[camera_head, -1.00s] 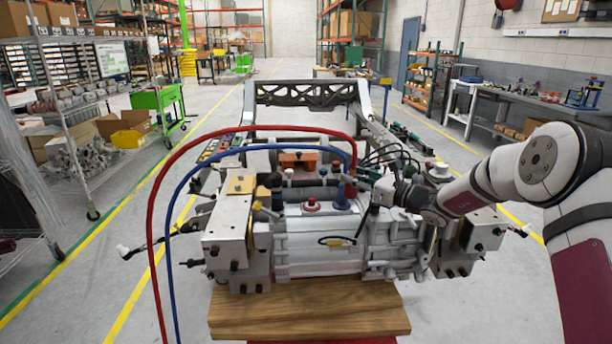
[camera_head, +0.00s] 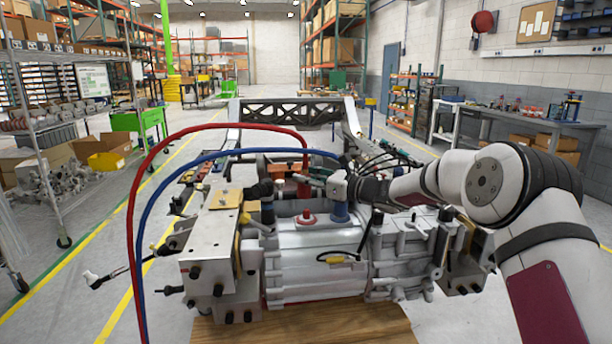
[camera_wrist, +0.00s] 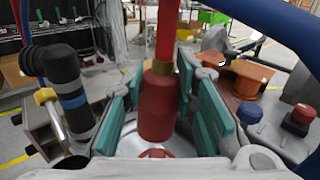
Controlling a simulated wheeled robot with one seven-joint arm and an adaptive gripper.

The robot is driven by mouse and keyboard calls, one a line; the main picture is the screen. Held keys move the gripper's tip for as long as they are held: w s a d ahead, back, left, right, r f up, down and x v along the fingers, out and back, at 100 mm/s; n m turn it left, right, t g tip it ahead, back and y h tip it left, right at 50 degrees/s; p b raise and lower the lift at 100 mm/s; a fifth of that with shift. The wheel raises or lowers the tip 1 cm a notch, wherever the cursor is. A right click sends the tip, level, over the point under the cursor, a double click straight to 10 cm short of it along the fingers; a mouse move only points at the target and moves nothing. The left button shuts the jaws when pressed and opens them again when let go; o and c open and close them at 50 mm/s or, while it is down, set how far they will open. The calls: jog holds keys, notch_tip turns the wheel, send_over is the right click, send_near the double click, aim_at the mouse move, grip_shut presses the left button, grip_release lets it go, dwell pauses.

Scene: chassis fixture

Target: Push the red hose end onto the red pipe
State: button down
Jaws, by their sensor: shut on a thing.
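The red hose end (camera_head: 304,185) is a red sleeve with a brass-coloured collar, on the red hose (camera_head: 215,127). My gripper (camera_head: 312,180) is shut on it. In the wrist view the green finger pads of my gripper (camera_wrist: 160,105) stand on both sides of the hose end (camera_wrist: 158,108), which hangs nearly upright. In the head view a red fitting (camera_head: 306,218), apparently the red pipe, stands on the grey housing just below and in front of the hose end. In the wrist view a little red shows under the hose end; I cannot tell whether they touch.
A blue fitting (camera_head: 340,211) stands right of the red one. The blue hose (camera_head: 190,166) arches below the red hose and passes close to my gripper. A black cylinder (camera_wrist: 68,85) stands left of the fingers in the wrist view. Metal blocks (camera_head: 215,240) flank the housing.

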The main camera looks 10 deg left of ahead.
aim_at(308, 211)
notch_tip(308, 211, down, 3)
jog(key=shift+r+b, duration=0.1)
jog(key=shift+b, duration=0.3)
jog(key=shift+r, duration=0.1)
jog(key=shift+d, duration=0.15)
jog(key=shift+s+d+n, duration=0.15)
jog(key=shift+n, duration=0.35)
dwell(0.5)
jog(key=shift+f+b, duration=0.85)
jog(key=shift+f, duration=0.55)
jog(key=shift+f+b, duration=0.3)
jog(key=shift+f, duration=0.35)
jog(key=c, duration=1.2)
grip_release()
